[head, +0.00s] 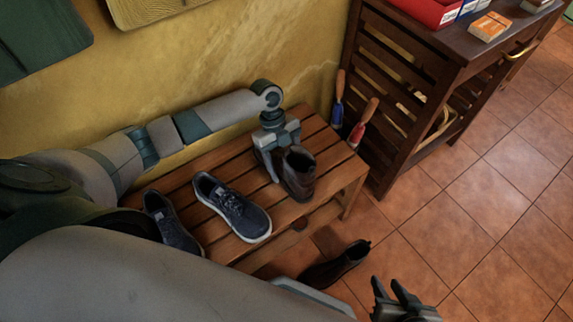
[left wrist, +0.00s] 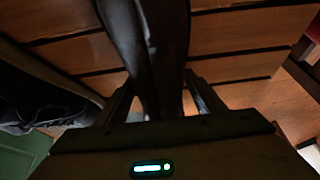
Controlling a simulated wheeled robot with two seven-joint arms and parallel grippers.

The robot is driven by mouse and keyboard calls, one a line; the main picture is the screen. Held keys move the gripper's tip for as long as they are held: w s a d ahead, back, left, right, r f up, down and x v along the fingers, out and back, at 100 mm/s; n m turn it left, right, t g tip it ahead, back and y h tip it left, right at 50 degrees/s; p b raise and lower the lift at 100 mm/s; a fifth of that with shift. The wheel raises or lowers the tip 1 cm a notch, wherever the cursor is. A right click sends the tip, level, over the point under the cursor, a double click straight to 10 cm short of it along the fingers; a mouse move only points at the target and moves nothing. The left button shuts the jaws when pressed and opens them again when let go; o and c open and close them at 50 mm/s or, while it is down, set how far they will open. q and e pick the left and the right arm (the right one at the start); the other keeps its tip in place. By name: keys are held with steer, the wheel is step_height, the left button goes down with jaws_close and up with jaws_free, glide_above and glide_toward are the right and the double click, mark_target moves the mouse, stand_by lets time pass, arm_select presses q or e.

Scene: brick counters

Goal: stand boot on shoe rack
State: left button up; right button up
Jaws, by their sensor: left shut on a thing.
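The brown ankle boot (head: 299,174) is upright at the right end of the slatted wooden shoe rack (head: 325,150), its opening facing up. My left gripper (head: 275,160) reaches down from above and is shut on the boot's upper. In the left wrist view the dark boot (left wrist: 150,45) runs between the two fingers, with slats behind it; whether its sole bears on the slats is hard to tell. A second dark boot (head: 335,265) lies on its side on the floor in front of the rack. My right gripper (head: 397,292) is low, right of that boot, open and empty.
A navy sneaker pair, one shoe (head: 233,207) and its mate (head: 170,222), stands on the rack's left part. A blue-handled tool (head: 338,108) and a red-handled tool (head: 361,126) are by the rack's far right corner. A dark slatted cabinet (head: 410,85) stands beyond. Tiled floor at right is clear.

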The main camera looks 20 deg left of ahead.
arm_select(q)
steer(key=shift+f, duration=0.15)
arm_select(e)
steer(key=shift+f, duration=0.1)
arm_select(q)
steer(key=o, duration=1.5)
steer(key=shift+c, duration=0.2)
steer(key=shift+w+a+r, duration=0.1)
steer(key=shift+r, duration=0.1)
steer(key=p+v, duration=0.1)
steer(key=v, duration=1.6)
steer(key=shift+p, duration=0.3)
arm_select(e)
steer(key=shift+s+d+g+h, duration=0.35)
steer(key=shift+d+g, duration=0.15)
steer(key=shift+d, duration=0.25)
